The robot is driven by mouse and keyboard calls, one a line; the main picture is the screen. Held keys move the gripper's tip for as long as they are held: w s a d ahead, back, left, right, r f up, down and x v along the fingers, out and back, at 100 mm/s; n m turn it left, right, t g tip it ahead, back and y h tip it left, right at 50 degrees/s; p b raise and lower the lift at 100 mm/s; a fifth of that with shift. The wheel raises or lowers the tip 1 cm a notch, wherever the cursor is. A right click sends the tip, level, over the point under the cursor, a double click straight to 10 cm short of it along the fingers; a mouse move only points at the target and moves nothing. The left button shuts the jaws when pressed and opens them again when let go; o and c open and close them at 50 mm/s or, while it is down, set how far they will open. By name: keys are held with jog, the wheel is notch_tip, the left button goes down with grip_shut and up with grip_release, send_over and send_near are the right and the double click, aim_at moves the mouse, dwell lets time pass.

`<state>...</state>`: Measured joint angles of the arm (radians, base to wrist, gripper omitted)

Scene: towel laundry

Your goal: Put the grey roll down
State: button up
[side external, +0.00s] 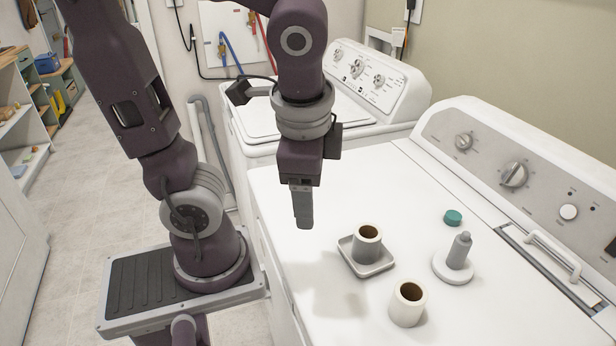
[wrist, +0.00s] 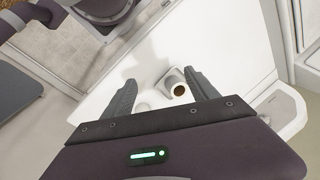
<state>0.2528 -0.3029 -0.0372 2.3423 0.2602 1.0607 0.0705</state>
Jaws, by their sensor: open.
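A grey roll (side external: 367,244) with a brown core stands upright in a small square grey-white tray (side external: 381,268) on the white machine top. My gripper (side external: 304,222) hangs above the machine top, to the left of the tray and higher than it, apart from the roll. In the wrist view my gripper (wrist: 163,90) has its two fingers spread with nothing held between them. The roll (wrist: 180,91) and tray (wrist: 164,80) show beyond the fingers in that view, nearer the right finger.
A cream roll (side external: 407,306) stands in front of the tray. A grey peg (side external: 460,250) on a round white base and a teal cap (side external: 453,217) are to the right. The raised control panel (side external: 520,170) runs behind. The machine top left of the tray is clear.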

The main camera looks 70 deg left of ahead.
jog(key=shift+s+d+r+n+t+h, duration=0.2)
jog(key=shift+r+n+t+h, duration=0.2)
jog(key=shift+r+n+t, duration=0.4)
jog(key=shift+s+d+r+n+t+h, duration=0.15)
jog(key=shift+r+n+t+h, duration=0.4)
jog(key=shift+n, duration=0.5)
jog(key=shift+s+d+r+n+t+h, duration=0.1)
jog(key=shift+s+r+n+t+h, duration=0.15)
jog(key=shift+r+n+t, duration=0.45)
